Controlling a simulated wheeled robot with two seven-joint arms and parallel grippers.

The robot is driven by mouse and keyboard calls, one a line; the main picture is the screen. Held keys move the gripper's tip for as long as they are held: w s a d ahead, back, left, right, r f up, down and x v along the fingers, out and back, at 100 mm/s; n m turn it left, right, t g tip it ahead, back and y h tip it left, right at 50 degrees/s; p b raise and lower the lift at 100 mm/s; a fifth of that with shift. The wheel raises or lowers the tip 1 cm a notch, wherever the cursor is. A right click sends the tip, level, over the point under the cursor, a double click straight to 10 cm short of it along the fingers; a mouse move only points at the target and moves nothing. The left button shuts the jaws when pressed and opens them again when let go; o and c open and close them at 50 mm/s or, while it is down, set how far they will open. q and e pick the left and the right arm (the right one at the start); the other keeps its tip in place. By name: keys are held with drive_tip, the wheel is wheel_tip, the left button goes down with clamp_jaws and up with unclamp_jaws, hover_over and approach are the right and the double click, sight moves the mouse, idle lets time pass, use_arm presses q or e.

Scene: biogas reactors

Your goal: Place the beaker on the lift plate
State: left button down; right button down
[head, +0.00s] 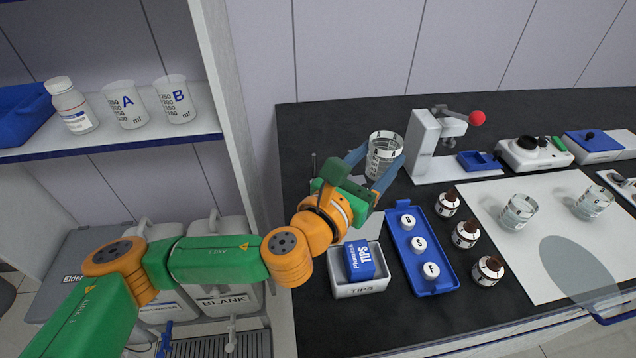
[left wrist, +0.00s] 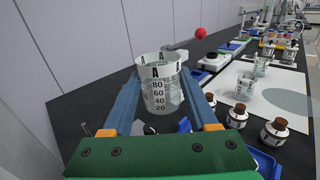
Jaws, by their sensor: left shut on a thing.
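A clear beaker (head: 385,152) marked A, with a printed scale, is held upright between the blue fingers of my left gripper (head: 378,165), over the back left of the black bench. In the left wrist view the beaker (left wrist: 160,88) sits between the two fingers (left wrist: 160,105) and looks empty. I cannot make out the lift plate for certain; the gripper and beaker hide part of the bench below them. My right gripper is not in view.
A white stand (head: 424,145) with a red-knobbed lever (head: 477,118) is just right of the beaker. A blue tray (head: 434,278) with white-capped items, a tips box (head: 361,288), brown bottles (head: 465,234) and a beaker (head: 518,212) on a white sheet (head: 550,225) stand nearer and right.

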use_arm(q)
drive_tip(key=w+a+f+b, duration=0.1)
drive_tip(key=w+a+f, duration=0.1)
drive_tip(key=w+a+f+b, duration=0.1)
drive_tip(key=w+a+f, duration=0.1)
drive_tip(key=f, duration=0.1)
drive_tip(key=w+a+f+b, duration=0.1)
drive_tip(key=w+a+f, duration=0.2)
drive_tip(key=shift+f, duration=0.15)
wheel_tip(320, 180, down, 3)
drive_tip(key=shift+w+a+f+b, duration=0.1)
drive_tip(key=shift+f+b, duration=0.05)
drive_tip(key=shift+b, duration=0.45)
drive_tip(key=shift+c, duration=0.9)
unclamp_jaws()
